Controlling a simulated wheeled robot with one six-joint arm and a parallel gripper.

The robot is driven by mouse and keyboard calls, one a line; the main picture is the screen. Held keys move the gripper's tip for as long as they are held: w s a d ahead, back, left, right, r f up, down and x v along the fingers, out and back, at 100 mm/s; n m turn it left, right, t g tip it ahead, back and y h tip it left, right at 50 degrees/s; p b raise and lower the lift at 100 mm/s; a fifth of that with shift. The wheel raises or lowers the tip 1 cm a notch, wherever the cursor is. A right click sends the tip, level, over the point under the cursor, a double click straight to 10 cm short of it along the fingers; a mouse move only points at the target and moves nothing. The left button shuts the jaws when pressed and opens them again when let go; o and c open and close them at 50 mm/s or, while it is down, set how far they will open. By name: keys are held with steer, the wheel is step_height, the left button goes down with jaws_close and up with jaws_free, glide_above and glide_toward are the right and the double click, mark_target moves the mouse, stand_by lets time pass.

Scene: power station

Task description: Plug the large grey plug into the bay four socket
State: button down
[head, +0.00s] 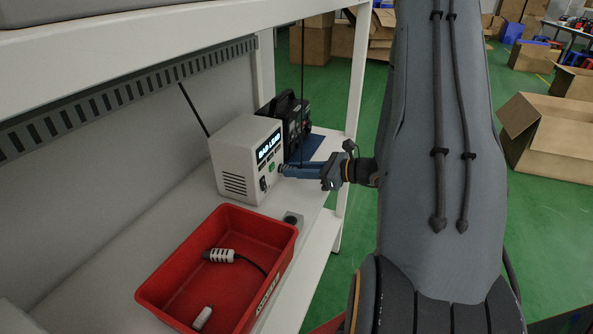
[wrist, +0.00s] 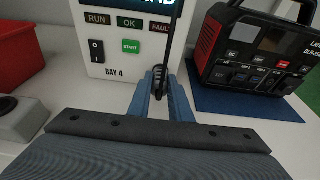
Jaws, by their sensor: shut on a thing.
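The bay four unit (head: 246,160) is a cream box on the shelf; its screen appears to read BAD LEAD. The wrist view shows its BAY 4 label (wrist: 114,72). My gripper (head: 285,170) is at its front face, with blue fingers (wrist: 160,100) shut on a dark corded plug (wrist: 158,76). This plug is mostly hidden between the fingers, and its cord rises upward. The socket is hidden, so I cannot tell whether the plug is seated. A large light-grey plug with dark bands (head: 219,255) lies in the red tray (head: 150,290), its black cable trailing right.
A small pale piece (head: 202,318) also lies in the tray. A grey block with a round dark top (head: 292,220) stands between tray and unit. A black and red power station (wrist: 262,50) sits on a blue mat right of the unit. A shelf post (head: 356,80) stands nearby.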

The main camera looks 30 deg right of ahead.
steer(key=shift+w+a, duration=0.1)
steer(key=c, duration=1.5)
jaws_free()
steer(key=shift+c, duration=0.2)
steer(key=shift+v, duration=3.9)
